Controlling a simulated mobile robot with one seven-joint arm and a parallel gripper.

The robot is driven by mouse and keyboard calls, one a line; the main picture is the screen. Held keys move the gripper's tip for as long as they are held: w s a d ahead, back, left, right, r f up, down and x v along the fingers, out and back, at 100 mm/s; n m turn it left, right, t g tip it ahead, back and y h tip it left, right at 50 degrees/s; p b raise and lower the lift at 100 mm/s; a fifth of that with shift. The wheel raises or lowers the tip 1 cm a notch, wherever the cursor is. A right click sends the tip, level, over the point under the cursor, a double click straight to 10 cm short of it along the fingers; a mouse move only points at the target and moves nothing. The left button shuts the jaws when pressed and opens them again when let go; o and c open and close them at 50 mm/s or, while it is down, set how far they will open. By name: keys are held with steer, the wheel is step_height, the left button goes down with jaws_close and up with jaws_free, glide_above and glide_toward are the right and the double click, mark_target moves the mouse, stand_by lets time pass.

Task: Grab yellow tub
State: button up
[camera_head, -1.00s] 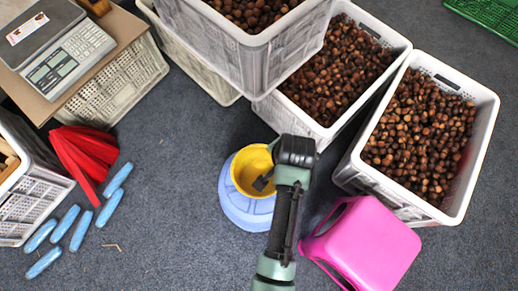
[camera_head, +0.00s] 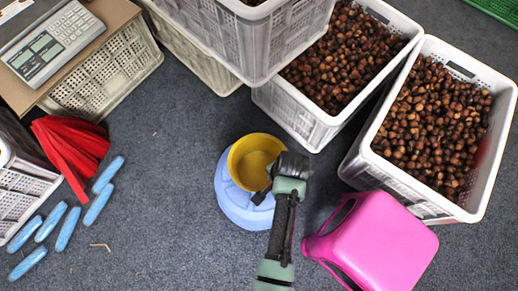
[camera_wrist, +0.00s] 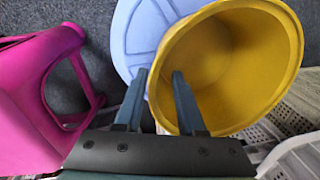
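The yellow tub (camera_head: 250,152) stands open end up on a round light-blue stool or lid (camera_head: 228,200) on the floor. My gripper (camera_head: 262,194) is at the tub's near right rim in the head view. In the wrist view my gripper (camera_wrist: 159,74) has its two fingers apart with nothing clamped between them. The tub (camera_wrist: 235,65) shows there with its empty inside. Its left rim runs between the fingers: the right finger overlaps the opening, the left one lies over the light-blue surface (camera_wrist: 140,35). Whether a finger touches the tub is unclear.
White crates of chestnuts (camera_head: 300,105) (camera_head: 360,170) stand behind and right. A scale (camera_head: 50,45) on a crate, red bags (camera_head: 70,150) and several blue rolls (camera_head: 98,205) are left. Grey floor (camera_head: 160,200) is clear left of the tub.

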step_height(320, 180, down, 5)
steer(key=b, duration=0.3)
steer(key=shift+w+r, duration=0.1)
steer(key=shift+r, duration=0.1)
steer(key=shift+r, duration=0.1)
jaws_close()
stand_by(1.0)
